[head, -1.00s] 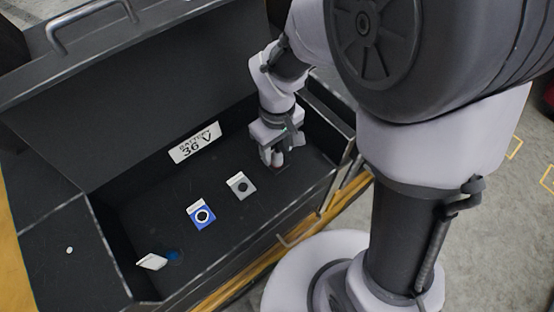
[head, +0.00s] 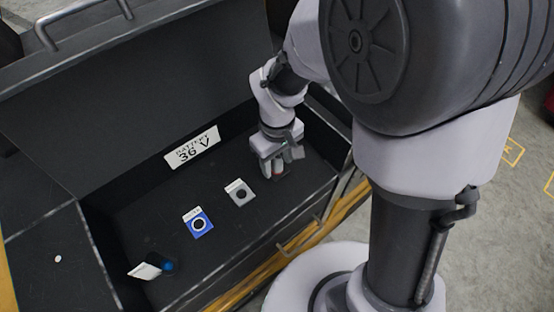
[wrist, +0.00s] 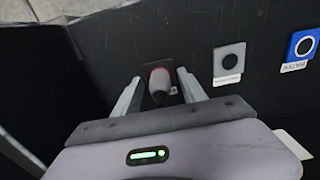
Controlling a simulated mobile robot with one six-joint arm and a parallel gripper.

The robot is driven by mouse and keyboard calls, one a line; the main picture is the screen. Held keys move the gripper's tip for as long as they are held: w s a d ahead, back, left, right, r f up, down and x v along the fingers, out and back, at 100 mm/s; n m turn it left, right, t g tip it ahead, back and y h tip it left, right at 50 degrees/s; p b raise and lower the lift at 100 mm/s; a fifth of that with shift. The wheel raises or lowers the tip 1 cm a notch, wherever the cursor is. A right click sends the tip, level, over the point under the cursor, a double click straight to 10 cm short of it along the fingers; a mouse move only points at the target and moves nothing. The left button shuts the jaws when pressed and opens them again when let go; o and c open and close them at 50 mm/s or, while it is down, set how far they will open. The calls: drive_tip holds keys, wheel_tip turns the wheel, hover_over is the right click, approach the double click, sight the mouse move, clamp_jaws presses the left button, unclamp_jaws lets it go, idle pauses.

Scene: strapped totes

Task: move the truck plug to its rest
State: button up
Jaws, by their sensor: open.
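A grey plug (wrist: 159,84) with a red band sits at a dark plate on the floor of the black battery box. A dark cable end shows below it in the wrist view. My gripper (wrist: 160,91) is open, with one finger on each side of the plug and gaps visible. In the head view my gripper (head: 277,171) is low in the right part of the box and mostly hides the plug. A grey plate with a dark round centre (head: 240,193) and a blue plate with a ringed round centre (head: 198,222) lie to its left. I cannot read their labels surely.
The box has a raised lid (head: 130,90) at the back and a white "BATTERY 36 V" sign (head: 192,147) on its inner wall. A tilted white tag (head: 146,271) and a blue round piece (head: 168,266) are at the left end. The front wall and handle are close to my gripper.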

drive_tip(key=shift+c, duration=0.2)
clamp_jaws()
idle(1.3)
drive_tip(key=shift+r, duration=0.1)
drive_tip(key=shift+r+p, duration=2.6)
drive_tip(key=shift+r, duration=0.35)
wheel_tip(320, 180, up, 6)
drive_tip(key=p, duration=0.5)
drive_tip(key=shift+r, duration=0.15)
drive_tip(key=shift+f, duration=0.2)
